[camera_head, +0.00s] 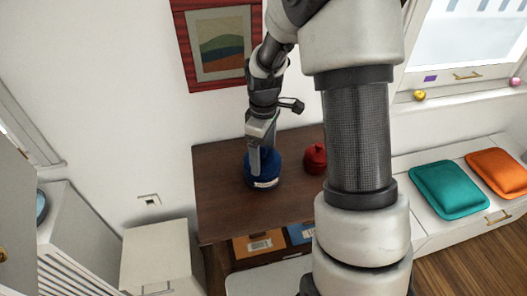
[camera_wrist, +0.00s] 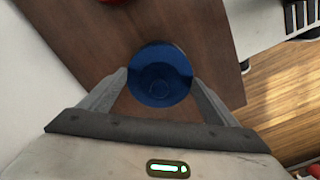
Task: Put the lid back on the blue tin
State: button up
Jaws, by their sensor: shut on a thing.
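The blue tin (camera_head: 266,182), with a pale label on its front, stands upright on the dark wooden table. My gripper (camera_head: 262,160) points down over the tin, one finger in front of its blue upper part. In the wrist view, my gripper (camera_wrist: 160,82) has a finger on each side of a round blue lid (camera_wrist: 158,62) and is shut on it. The lid fills the space between the fingertips and covers what is under it. I cannot tell whether the lid is seated on the tin or just above it.
A red lidded pot (camera_head: 315,157) stands right of the tin, partly behind my arm. The wooden table (camera_head: 222,205) is bare on the left. A framed picture (camera_head: 220,45) hangs behind. A white bench with a teal cushion (camera_head: 448,189) and orange cushion (camera_head: 499,174) is right.

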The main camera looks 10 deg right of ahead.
dwell(0.3)
jog(key=o, duration=1)
jog(key=shift+r, duration=0.1)
jog(key=shift+r+p, duration=2.65)
jog(key=shift+r, duration=0.8)
grip_shut()
